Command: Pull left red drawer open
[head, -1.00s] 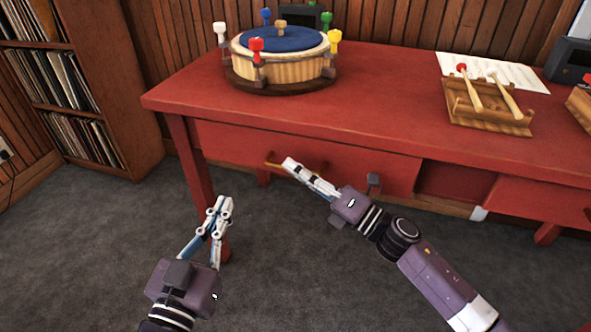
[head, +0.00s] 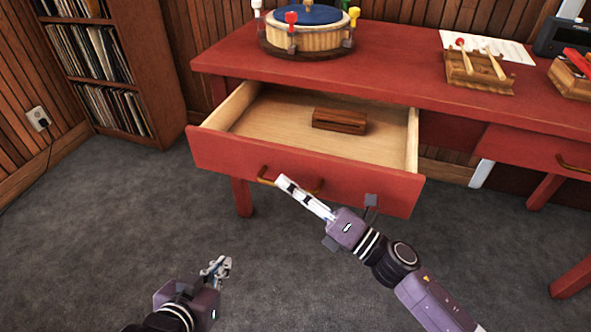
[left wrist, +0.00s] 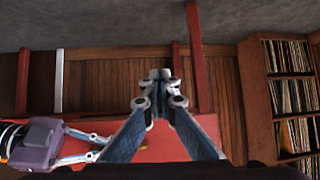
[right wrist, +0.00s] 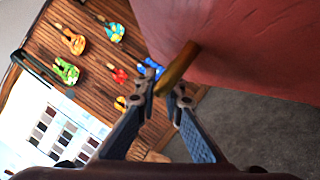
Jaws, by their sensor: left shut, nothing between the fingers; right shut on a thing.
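The left red drawer (head: 300,172) is pulled out from the red desk, and its light wooden inside shows from above. A brown wooden block (head: 340,120) lies in it. The drawer's brass handle (head: 266,178) is on its front and also shows in the right wrist view (right wrist: 178,68). My right gripper (head: 284,184) is shut on this handle; its fingertips (right wrist: 172,92) meet the bar in the right wrist view. My left gripper (head: 222,264) is shut and empty, low over the carpet, left of and apart from the drawer. Its closed fingertips show in the left wrist view (left wrist: 161,78).
On the desk top (head: 400,75) stand a round drum (head: 305,38) with coloured pegs and a wooden stand (head: 480,80) with mallets. A second red drawer (head: 535,150) at right is closed. A record shelf (head: 110,70) stands at left. The grey carpet in front is clear.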

